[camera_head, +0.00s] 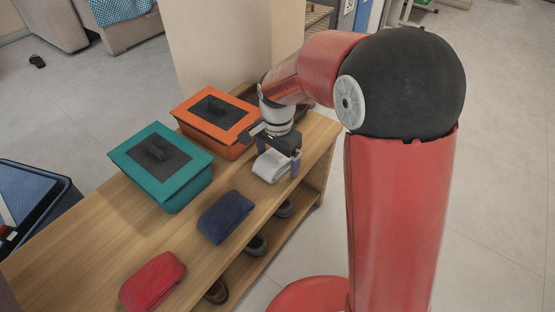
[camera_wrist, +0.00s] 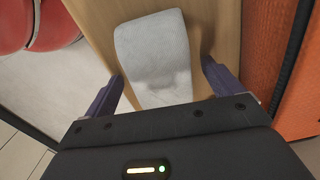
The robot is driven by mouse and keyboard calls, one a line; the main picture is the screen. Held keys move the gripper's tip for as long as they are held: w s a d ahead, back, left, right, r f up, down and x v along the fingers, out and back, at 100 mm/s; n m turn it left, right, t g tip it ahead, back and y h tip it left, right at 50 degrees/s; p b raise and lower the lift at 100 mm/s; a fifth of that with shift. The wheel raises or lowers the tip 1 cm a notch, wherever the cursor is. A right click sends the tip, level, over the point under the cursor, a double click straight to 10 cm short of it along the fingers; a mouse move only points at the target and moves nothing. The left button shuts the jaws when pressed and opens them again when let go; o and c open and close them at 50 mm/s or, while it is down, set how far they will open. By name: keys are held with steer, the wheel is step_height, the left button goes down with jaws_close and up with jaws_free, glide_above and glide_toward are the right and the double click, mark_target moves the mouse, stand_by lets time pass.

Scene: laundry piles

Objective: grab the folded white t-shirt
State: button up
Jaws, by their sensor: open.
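The folded white t-shirt (camera_head: 271,167) lies on the wooden bench near its right end. In the wrist view the white t-shirt (camera_wrist: 152,55) is a pale, rounded bundle whose near part lies between the fingers. My gripper (camera_head: 279,158) is over the t-shirt, pointing down. In the wrist view my gripper (camera_wrist: 163,88) has its two purple fingers apart, one on each side of the cloth. A small gap shows beside the right finger. I cannot tell how far the fingertips are above the bench.
A blue folded cloth (camera_head: 226,216) and a red one (camera_head: 152,282) lie along the bench (camera_head: 95,250). An orange lidded box (camera_head: 215,120) stands close behind my gripper, with a teal lidded box (camera_head: 162,165) to its left. Shoes (camera_head: 256,245) sit on the shelf below.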

steer(key=c, duration=1.1)
steer(key=shift+c, duration=0.2)
